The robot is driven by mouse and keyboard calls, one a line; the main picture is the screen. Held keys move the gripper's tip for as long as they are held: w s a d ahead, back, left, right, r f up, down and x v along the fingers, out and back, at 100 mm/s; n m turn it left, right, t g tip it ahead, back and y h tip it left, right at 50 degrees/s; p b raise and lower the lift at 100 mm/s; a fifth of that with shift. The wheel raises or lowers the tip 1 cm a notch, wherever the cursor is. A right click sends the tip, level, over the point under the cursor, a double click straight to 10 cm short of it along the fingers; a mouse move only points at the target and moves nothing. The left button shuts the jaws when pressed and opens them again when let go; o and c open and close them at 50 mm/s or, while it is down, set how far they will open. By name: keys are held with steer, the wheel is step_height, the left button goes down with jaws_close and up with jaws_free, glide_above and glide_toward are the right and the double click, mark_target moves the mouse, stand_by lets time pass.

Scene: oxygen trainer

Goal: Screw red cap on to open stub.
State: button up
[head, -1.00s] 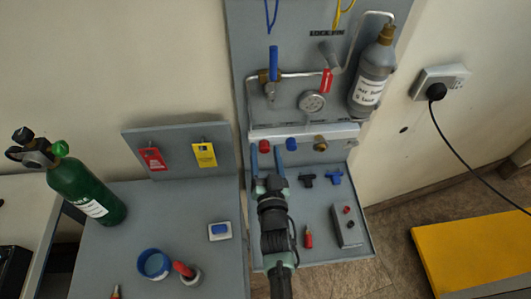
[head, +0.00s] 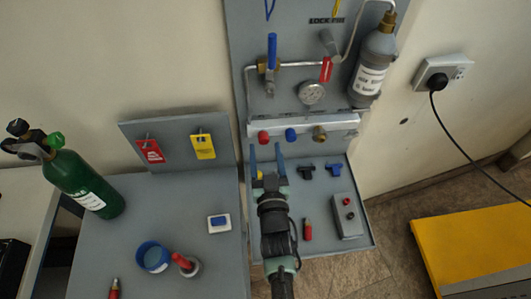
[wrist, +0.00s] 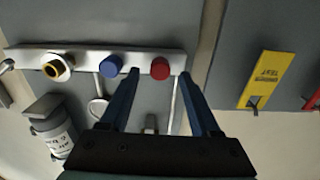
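The red cap (head: 263,137) sits at the left end of the light rail on the grey panel. In the wrist view the red cap (wrist: 160,68) shows between and beyond my fingertips. My gripper (head: 265,149) is open and empty, its two blue fingers apart just below the red cap and pointing at the rail; it also shows in the wrist view (wrist: 159,75). I cannot tell whether a finger touches the cap. A blue cap (head: 291,134) is in the middle of the rail. The open brass stub (head: 320,134) is to its right, uncapped.
A gauge (head: 312,92) and a grey bottle (head: 372,72) are above the rail. A black fitting (head: 305,172), a blue fitting (head: 335,170), a red-tipped item (head: 307,230) and a grey box (head: 346,216) lie on the shelf below. A green cylinder (head: 83,182) stands at left.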

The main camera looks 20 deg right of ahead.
steer(key=shift+f+n+b, duration=0.2)
steer(key=shift+n+b, duration=0.55)
steer(key=shift+n, duration=0.15)
steer(key=shift+r+n, duration=0.2)
steer(key=shift+n, duration=0.6)
steer(key=shift+f+n+b, duration=0.2)
steer(key=shift+n+b, duration=0.7)
steer(key=shift+b, duration=0.1)
steer(key=shift+n, duration=0.5)
steer(key=shift+r+n, duration=0.2)
steer(key=shift+n, duration=0.1)
